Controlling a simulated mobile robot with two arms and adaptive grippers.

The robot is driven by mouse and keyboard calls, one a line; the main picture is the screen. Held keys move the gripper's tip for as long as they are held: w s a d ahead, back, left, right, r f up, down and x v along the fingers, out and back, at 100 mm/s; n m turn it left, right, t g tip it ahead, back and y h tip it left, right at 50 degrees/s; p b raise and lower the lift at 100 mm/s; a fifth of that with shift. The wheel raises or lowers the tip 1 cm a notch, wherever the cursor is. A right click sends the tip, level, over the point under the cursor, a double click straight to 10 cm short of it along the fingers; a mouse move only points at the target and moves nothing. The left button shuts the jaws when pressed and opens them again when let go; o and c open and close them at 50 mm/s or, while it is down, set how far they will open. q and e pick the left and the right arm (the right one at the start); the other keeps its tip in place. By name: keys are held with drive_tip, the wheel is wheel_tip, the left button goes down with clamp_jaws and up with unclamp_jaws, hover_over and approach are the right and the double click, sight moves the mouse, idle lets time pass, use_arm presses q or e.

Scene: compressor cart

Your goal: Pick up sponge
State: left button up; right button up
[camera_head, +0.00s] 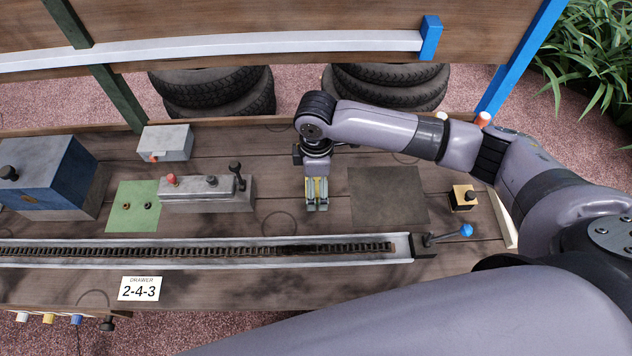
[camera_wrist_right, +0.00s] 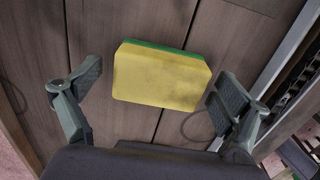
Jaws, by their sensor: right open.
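The sponge (camera_wrist_right: 160,78) is a yellow block with a green layer along its far edge. In the right wrist view it lies flat on the wooden deck, between and a little beyond my right gripper's fingers. My right gripper (camera_head: 317,206) points down over the deck in the head view and hides most of the sponge there; a little yellow shows between the fingers. In the right wrist view the fingers (camera_wrist_right: 155,90) are spread apart, one on each side of the sponge, with a visible gap to it. My left gripper is not in view.
A chain in a metal channel (camera_head: 200,251) runs along the front, ending at a blue-knobbed lever (camera_head: 465,231). A grey control box (camera_head: 203,193) stands left of my gripper. A dark flat mat (camera_head: 388,196) lies to its right. A small yellow switch box (camera_head: 462,198) is further right.

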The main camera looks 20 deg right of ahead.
sight(316, 180)
drive_tip(key=c, duration=1)
drive_tip(key=shift+c, duration=0.2)
drive_tip(key=shift+r, duration=0.1)
wheel_tip(316, 180, up, 20)
drive_tip(key=shift+b, duration=0.3)
drive_tip(key=o, duration=0.4)
drive_tip(key=c, duration=0.5)
drive_tip(key=shift+o, duration=0.2)
